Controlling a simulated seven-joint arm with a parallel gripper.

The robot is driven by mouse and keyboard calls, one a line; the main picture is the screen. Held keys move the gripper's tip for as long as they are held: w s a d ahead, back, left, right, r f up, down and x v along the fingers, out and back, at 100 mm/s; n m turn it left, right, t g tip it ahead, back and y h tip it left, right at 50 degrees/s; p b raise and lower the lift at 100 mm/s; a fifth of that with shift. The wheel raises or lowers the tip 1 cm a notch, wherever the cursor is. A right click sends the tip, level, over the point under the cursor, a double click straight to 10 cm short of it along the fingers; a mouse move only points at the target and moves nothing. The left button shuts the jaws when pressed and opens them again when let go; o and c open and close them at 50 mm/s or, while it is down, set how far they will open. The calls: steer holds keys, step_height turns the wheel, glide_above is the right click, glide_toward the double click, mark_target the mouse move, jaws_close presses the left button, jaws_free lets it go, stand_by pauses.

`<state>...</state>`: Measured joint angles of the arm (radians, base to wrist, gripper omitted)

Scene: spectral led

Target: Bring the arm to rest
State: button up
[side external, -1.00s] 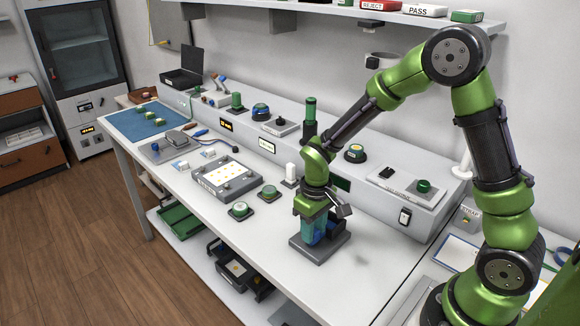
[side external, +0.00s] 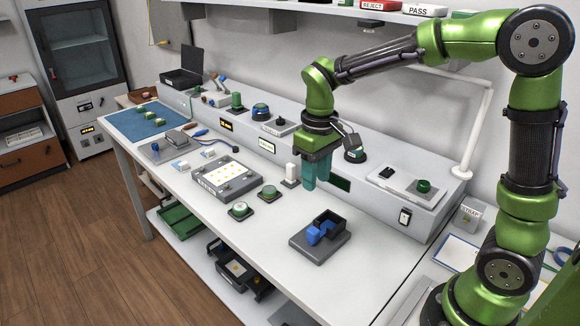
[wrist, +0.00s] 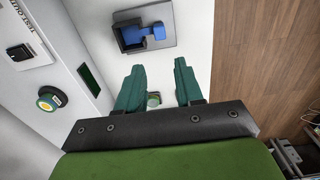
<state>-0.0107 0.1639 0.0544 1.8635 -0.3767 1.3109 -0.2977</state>
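My gripper (side external: 315,182) hangs in the air above the white bench, its teal fingers pointing down. In the wrist view its two fingers (wrist: 158,78) stand apart with nothing held between them, so it is open. Below it on the bench is a grey fixture (side external: 313,252) with a black holder (side external: 331,221) and a blue part (side external: 314,235). The fixture also shows in the wrist view (wrist: 165,43), apart from the fingers.
A tester panel with lit dots (side external: 225,178) and two round green pieces (side external: 240,210) (side external: 269,192) lie left of the fixture. A long grey console (side external: 390,205) runs along the wall, with a lamp arm (side external: 480,125) at right. A shelf (side external: 330,10) hangs above. The bench front is clear.

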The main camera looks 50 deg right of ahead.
steer(key=s+a+r+m+t+y, duration=0.1)
steer(key=s+r+m+t, duration=0.3)
steer(key=s, duration=0.9)
step_height(320, 180, up, 3)
steer(key=t+y, duration=0.1)
steer(key=t, duration=0.2)
